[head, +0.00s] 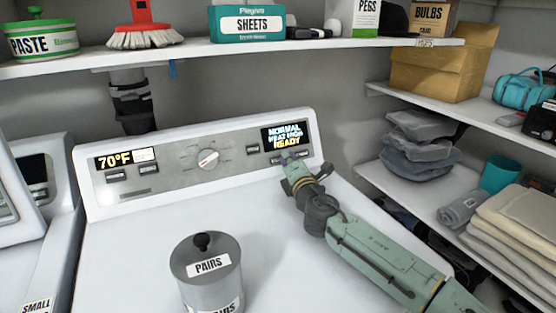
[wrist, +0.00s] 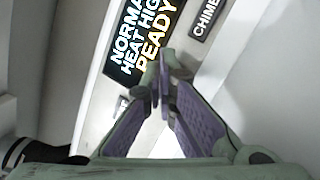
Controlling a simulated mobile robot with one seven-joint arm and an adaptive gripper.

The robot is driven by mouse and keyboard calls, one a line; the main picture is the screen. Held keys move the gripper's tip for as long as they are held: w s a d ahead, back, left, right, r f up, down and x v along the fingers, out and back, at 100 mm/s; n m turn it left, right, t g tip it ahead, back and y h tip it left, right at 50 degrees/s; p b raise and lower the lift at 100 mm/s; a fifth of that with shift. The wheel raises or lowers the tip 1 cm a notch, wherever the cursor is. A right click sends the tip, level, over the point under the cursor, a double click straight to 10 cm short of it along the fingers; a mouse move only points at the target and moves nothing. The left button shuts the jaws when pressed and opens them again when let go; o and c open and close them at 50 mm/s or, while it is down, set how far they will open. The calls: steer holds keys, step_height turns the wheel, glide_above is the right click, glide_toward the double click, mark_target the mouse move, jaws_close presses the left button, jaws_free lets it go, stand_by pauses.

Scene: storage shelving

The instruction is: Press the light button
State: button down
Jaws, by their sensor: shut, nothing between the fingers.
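The white machine's control panel (head: 232,159) carries several small dark labelled buttons. One button (head: 253,149) is left of the right display, and two more (head: 117,176) are under the temperature display; their labels are too small to read in the head view. My gripper (head: 287,160) is shut and empty, its tips at the panel just below the right display (head: 285,134). In the wrist view, the shut fingertips (wrist: 158,85) are close to the panel by the display's lower edge, beside the "CHIME" label (wrist: 208,18). I cannot read a "light" label; the fingers hide part of the panel. Contact cannot be told.
A round dial (head: 208,158) sits mid-panel. A shelf (head: 250,46) with boxes and a brush hangs above. Shelves with folded cloths (head: 515,225) are at the right. The machine top between canister and panel is clear.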

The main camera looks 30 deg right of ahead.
steer(key=shift+s+r+p, duration=0.2)
steer(key=shift+s+r, duration=0.1)
steer(key=shift+s, duration=0.25)
steer(key=shift+s+r+p, duration=0.15)
steer(key=shift+s+r, duration=0.1)
steer(key=shift+s, duration=0.25)
steer(key=shift+s+a+r, duration=0.1)
steer(key=shift+s+r, duration=0.15)
steer(key=shift+s, duration=0.4)
steer(key=shift+s+r, duration=0.25)
steer(key=shift+s, duration=0.35)
